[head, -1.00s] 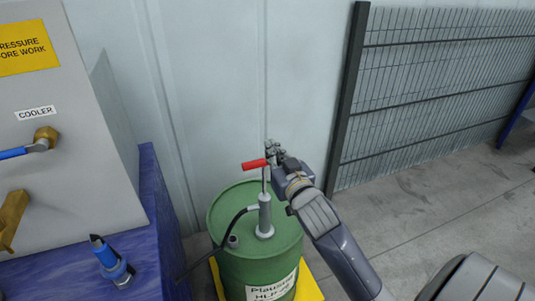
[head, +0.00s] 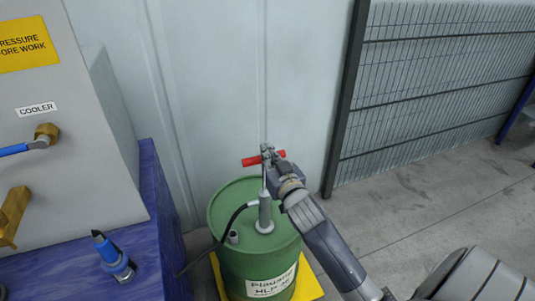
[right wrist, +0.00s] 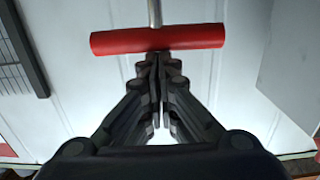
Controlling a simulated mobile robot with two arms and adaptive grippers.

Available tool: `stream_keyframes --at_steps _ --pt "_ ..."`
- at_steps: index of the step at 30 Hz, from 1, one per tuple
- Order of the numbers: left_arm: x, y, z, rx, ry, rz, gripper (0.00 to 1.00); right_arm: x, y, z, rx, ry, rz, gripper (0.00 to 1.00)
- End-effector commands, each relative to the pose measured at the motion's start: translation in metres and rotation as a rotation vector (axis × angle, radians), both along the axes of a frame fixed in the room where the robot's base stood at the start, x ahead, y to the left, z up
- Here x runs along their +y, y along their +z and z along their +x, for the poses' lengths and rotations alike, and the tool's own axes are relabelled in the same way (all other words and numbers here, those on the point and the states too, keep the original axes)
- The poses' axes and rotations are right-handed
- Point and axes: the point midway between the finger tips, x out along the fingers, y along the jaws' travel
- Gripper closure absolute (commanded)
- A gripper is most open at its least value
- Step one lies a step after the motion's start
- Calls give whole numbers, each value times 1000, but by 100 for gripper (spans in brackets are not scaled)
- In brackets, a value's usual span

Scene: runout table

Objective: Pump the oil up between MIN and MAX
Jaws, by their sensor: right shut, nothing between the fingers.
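The hand pump (head: 265,213) stands upright on the green oil drum (head: 256,262). Its rod rises to a red crossbar handle (head: 250,161). The red handle also shows in the right wrist view (right wrist: 120,42), on the pump's metal rod. My right gripper (head: 266,150) is at the handle's middle in the head view. In the right wrist view its fingers (right wrist: 158,58) are shut with nothing between them, their tips right at the bar's lower edge; I cannot tell whether they touch it. My left gripper is not in view. No MIN or MAX marks show.
A black hose (head: 225,225) runs from the pump to the left. The drum stands on a yellow base (head: 308,281). A grey cabinet with a COOLER label (head: 36,109) and a blue bench (head: 152,215) are at left. A mesh fence (head: 435,85) stands behind at right.

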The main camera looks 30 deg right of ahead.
Motion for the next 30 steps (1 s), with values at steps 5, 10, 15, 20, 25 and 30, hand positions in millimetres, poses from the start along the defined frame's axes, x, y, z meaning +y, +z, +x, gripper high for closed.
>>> stream_keyframes --at_steps 5,10,15,20,25,30 --pt "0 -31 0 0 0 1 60 0 -49 0 8 -2 6 100" --pt "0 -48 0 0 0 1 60 0 -80 0 9 -2 6 100" --pt "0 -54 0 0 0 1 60 0 -93 -1 11 -2 5 100" --pt "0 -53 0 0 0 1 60 0 -93 -1 11 -2 5 100" --pt "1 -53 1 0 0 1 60 0 -93 -1 12 -2 5 100" --pt "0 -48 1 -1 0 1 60 0 -89 0 12 -2 5 100"
